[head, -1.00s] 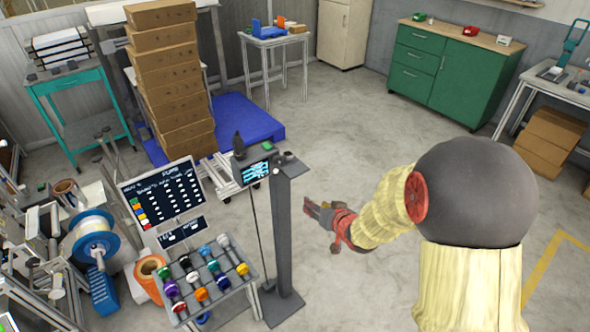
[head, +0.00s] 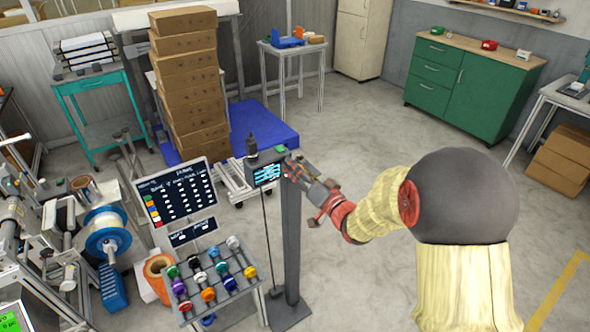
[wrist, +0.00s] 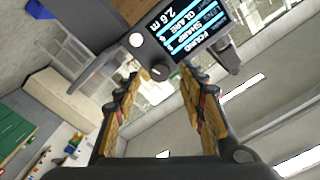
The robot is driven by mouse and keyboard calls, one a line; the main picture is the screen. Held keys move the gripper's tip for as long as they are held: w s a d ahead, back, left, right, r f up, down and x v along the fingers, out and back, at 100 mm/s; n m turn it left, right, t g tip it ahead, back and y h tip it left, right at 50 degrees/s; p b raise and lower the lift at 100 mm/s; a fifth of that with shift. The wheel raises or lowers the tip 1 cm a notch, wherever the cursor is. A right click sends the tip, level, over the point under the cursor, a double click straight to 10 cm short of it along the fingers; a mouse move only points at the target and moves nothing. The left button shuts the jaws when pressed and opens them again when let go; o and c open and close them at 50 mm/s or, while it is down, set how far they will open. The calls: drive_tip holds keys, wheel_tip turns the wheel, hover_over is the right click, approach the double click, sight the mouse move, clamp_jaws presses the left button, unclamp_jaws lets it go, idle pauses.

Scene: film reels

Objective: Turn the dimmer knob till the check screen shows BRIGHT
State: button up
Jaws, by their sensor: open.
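The check screen (head: 267,173) is on a dark box atop a grey post (head: 292,235). In the wrist view the check screen (wrist: 188,38) appears tilted; I read GLARE, 2.6 m and what looks like SHARP, not BRIGHT. Below it a grey round knob (wrist: 160,72) shows between my fingers, apart from them. A paler round part (wrist: 136,68) sits beside it; no label tells which is the dimmer knob. My gripper (wrist: 160,88) is open and empty, facing the box. In the head view my gripper (head: 296,170) is just right of the screen and hides the knob.
A rack of coloured knobbed pieces (head: 215,282) and a black sign board (head: 175,195) stand left of the post. Stacked cartons (head: 185,85) and a blue pallet (head: 262,130) are behind. Floor to the right is clear before a green cabinet (head: 470,85).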

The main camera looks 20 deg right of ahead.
drive_tip(key=shift+w+a, duration=0.25)
drive_tip(key=shift+w, duration=0.35)
drive_tip(key=c, duration=0.3)
clamp_jaws()
